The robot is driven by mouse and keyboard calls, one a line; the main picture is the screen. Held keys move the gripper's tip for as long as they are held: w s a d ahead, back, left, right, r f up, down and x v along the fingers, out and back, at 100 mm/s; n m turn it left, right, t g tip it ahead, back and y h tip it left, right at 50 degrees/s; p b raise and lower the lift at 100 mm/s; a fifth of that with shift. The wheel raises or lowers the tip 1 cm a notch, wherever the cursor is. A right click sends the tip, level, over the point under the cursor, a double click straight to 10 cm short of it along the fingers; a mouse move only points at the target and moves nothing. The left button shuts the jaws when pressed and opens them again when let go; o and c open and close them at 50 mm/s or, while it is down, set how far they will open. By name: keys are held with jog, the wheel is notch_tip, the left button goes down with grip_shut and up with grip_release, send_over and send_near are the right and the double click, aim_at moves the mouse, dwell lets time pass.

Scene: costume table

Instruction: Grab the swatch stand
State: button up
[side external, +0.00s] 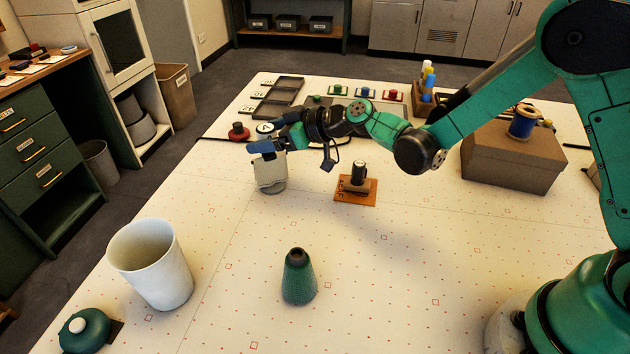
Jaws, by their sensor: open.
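What looks like the swatch stand (271,174) is a small cream upright piece on a round grey base, standing on the white table left of the middle. My gripper (270,149) is open at its upper part, with a blue-grey finger across its top edge. The gripper hides part of the stand's top. I cannot tell whether the fingers touch it or whether both sides are straddled.
A dark spool stands on an orange base (356,190) just right of the stand. A red knobbed piece (239,132) is behind it. A white cup (152,263) and green bottle (298,277) stand in front. A brown box (512,155) is at right.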

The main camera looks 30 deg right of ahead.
jog(key=shift+w+a+f, duration=0.1)
jog(key=shift+w+a, duration=0.1)
grip_shut()
dwell(1.4)
